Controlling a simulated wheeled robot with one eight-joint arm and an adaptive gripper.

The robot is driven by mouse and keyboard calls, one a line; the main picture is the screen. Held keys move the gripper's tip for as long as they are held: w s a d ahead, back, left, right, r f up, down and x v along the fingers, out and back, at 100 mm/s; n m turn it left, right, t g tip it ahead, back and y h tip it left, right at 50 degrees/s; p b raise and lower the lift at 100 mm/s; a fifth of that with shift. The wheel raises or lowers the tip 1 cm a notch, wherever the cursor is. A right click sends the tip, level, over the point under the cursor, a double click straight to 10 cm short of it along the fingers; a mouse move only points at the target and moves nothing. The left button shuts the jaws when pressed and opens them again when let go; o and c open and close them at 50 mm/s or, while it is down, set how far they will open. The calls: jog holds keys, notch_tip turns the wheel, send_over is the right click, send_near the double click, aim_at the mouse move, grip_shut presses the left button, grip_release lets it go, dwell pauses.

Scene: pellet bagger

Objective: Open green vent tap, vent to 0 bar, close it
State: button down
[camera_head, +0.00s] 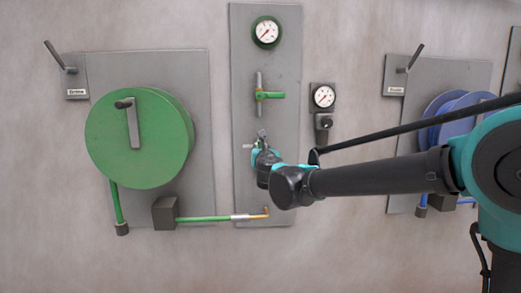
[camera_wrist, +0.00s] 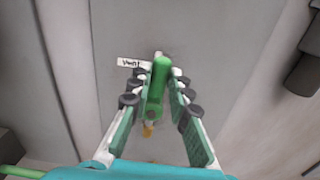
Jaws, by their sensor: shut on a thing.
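The green vent tap handle (camera_wrist: 158,80) sits between the two fingers of my gripper (camera_wrist: 161,88) in the wrist view, beside a small white "Vent" label (camera_wrist: 131,63). The handle runs nearly up and down in that picture. My gripper is shut on it, with the fingers on both sides. In the head view my gripper (camera_head: 262,146) is at the lower part of the grey centre panel (camera_head: 287,80) and hides most of the tap. The green-rimmed gauge (camera_head: 267,32) is at the panel's top; its reading is too small to tell.
A green lever valve (camera_head: 269,95) sits above my gripper on the panel. A dark gauge (camera_head: 323,97) with a knob (camera_head: 323,122) is to the right. A big green reel (camera_head: 140,150) is left, a blue reel (camera_head: 455,115) right. A green pipe (camera_head: 203,218) runs low.

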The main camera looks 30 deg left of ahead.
jog(key=w+d+f+m, duration=0.2)
jog(key=d+f+m, duration=0.2)
jog(key=m, duration=1.3)
jog(key=shift+w+d+f, duration=0.25)
jog(key=shift+w+f, duration=0.1)
jog(key=shift+f, duration=0.4)
jog(key=shift+f+m, duration=0.1)
jog(key=shift+m, duration=0.2)
jog(key=c, duration=1.4)
grip_release()
jog(key=v, duration=1.2)
